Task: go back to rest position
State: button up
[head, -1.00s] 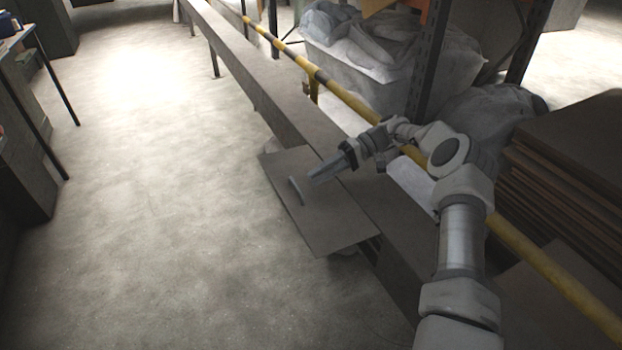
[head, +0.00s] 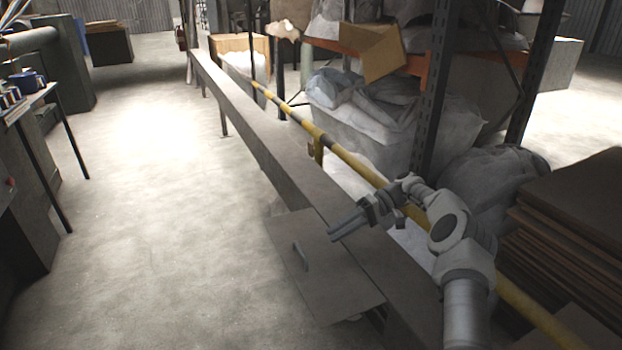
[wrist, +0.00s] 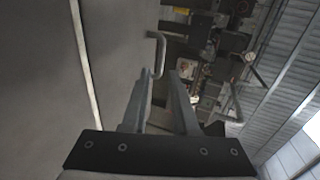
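My gripper (head: 333,236) is at the end of my outstretched arm, above a flat grey panel (head: 335,290) beside a long grey beam. A thin bar handle (head: 300,256) stands on the panel, left of the fingertips and apart from them in the head view. In the wrist view my gripper (wrist: 160,76) shows two fingers with a gap between them and nothing clearly held. The handle (wrist: 161,48) shows just beyond the fingertips there. No marker of a rest position is visible.
The long beam (head: 250,130) and a yellow-black rail (head: 345,158) run beside my arm. A shelf post (head: 432,100), bagged material (head: 365,115) and stacked brown sheets (head: 575,220) stand to the right. The floor (head: 160,220) at left is open.

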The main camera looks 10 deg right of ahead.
jog(key=shift+a+r, duration=0.25)
jog(key=shift+r, duration=0.15)
jog(key=s+a+r+t+h, duration=0.1)
jog(key=s+a+r+h, duration=0.4)
jog(key=r, duration=0.3)
jog(key=s+a+r+t+h, duration=0.2)
jog(key=s+r+h, duration=0.2)
jog(key=s+r, duration=0.3)
jog(key=s+d+r+m+t+h, duration=0.2)
jog(key=s+d+t, duration=0.15)
jog(key=s, duration=0.85)
jog(key=s+d+r+m+t+h, duration=0.2)
jog(key=s+d+t, duration=0.15)
jog(key=s, duration=0.85)
notch_tip(320, 180, up, 18)
jog(key=a+p, duration=0.1)
jog(key=p, duration=1.7)
jog(key=shift+w, duration=0.35)
jog(key=shift+f, duration=0.1)
